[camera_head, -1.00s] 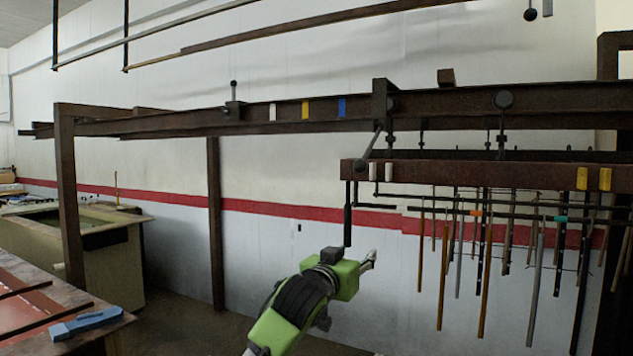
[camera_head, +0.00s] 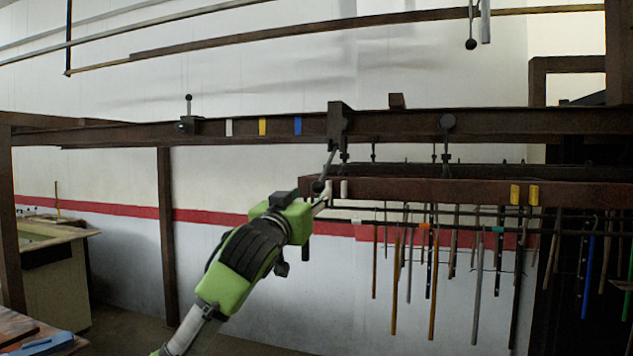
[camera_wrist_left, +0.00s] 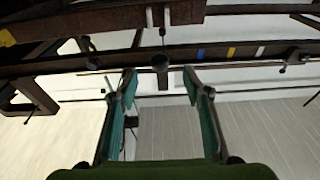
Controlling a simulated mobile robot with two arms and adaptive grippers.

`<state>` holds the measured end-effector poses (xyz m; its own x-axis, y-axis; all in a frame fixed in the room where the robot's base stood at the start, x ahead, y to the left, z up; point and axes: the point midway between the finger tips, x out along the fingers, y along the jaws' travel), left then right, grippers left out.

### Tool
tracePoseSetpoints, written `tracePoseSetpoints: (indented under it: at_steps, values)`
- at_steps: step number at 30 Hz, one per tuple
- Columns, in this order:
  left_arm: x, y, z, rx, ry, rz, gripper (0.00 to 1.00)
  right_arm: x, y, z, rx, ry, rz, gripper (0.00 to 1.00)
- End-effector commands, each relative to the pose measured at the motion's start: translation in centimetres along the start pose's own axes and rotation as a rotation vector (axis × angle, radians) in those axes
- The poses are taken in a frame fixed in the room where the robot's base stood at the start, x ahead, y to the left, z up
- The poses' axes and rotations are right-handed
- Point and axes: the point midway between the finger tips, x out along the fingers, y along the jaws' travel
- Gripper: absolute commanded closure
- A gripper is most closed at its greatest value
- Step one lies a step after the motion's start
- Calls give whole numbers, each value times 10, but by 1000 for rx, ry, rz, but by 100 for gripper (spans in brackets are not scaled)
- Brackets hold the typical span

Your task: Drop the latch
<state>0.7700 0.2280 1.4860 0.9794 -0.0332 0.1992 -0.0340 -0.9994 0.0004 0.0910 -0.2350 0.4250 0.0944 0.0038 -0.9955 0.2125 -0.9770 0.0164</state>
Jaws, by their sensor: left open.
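A second, upright lever with a ball top (camera_head: 188,107) stands on the rail further left. My left gripper (camera_head: 322,204) is raised just below the slanted lever's ball, its fingers small and partly hidden in the head view. In the left wrist view the gripper (camera_wrist_left: 158,86) is open and empty, its teal-padded fingers apart. A dark round knob (camera_wrist_left: 161,62) shows between and beyond the fingertips; contact cannot be told. My right gripper is not in view.
The long rail (camera_head: 400,122) carries white, yellow and blue marks. A lower beam (camera_head: 420,190) with white and yellow tabs is right of my gripper. Several rods (camera_head: 435,270) hang beneath it. A blue object (camera_head: 45,343) lies on a table at lower left.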

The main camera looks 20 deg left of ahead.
Motion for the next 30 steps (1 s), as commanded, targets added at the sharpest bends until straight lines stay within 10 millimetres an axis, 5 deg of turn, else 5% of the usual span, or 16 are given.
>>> tracePoseSetpoints:
  at_steps: [12,27,30]
  values:
    - [60,0,-3,-2,-3,0,56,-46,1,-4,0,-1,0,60]
    - [71,0,0,1,0,0,56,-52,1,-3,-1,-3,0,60]
    - [71,0,0,0,0,0,82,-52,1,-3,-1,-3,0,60]
